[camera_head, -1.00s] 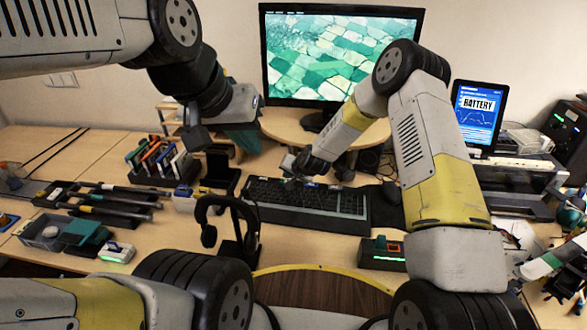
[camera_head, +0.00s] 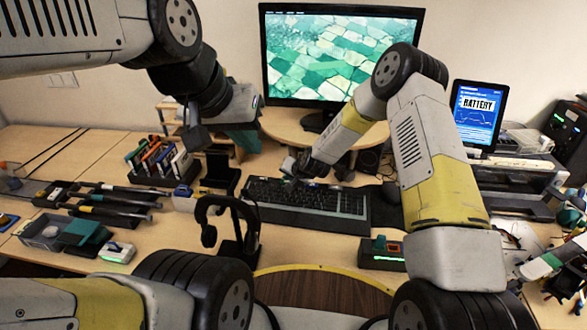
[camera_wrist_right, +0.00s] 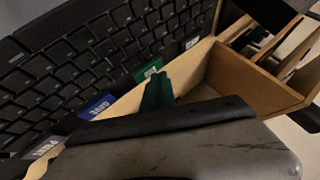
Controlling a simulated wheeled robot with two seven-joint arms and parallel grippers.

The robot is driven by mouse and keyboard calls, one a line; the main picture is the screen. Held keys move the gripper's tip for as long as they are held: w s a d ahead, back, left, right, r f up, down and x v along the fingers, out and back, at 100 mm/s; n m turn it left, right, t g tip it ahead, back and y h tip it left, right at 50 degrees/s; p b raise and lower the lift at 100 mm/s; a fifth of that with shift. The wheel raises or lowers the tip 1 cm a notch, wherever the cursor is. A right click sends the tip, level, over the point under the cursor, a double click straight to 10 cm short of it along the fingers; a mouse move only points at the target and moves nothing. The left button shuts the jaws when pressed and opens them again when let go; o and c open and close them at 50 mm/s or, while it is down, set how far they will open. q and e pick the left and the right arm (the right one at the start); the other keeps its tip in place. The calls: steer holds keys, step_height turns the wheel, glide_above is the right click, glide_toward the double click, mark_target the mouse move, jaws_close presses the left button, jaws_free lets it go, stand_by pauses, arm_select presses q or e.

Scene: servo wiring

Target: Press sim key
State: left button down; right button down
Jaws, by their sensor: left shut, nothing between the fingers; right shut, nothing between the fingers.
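The black keyboard (camera_head: 305,203) lies on the desk below the monitor. In the right wrist view it fills the upper left, and coloured keys line its edge: a green key (camera_wrist_right: 150,69), a blue key (camera_wrist_right: 97,107) and a whitish key (camera_wrist_right: 43,149). Their lettering is too small to read surely, so I cannot tell which is the sim key. My right gripper (camera_head: 291,168) is shut and empty, low over the keyboard's back left edge; I cannot tell whether it touches a key. My left gripper (camera_head: 197,138) is shut and empty, raised left of the keyboard.
The monitor (camera_head: 340,55) shows green fields. A headset on a stand (camera_head: 238,225) stands in front of the keyboard's left end. A tablet (camera_head: 478,115) reading BATTERY is at the right. A wooden box (camera_wrist_right: 235,80) stands beside the coloured keys. Tools (camera_head: 110,208) lie at the left.

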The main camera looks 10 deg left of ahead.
steer(key=shift+f, duration=0.3)
stand_by(0.5)
steer(key=shift+r, duration=0.75)
steer(key=shift+r, duration=2.55)
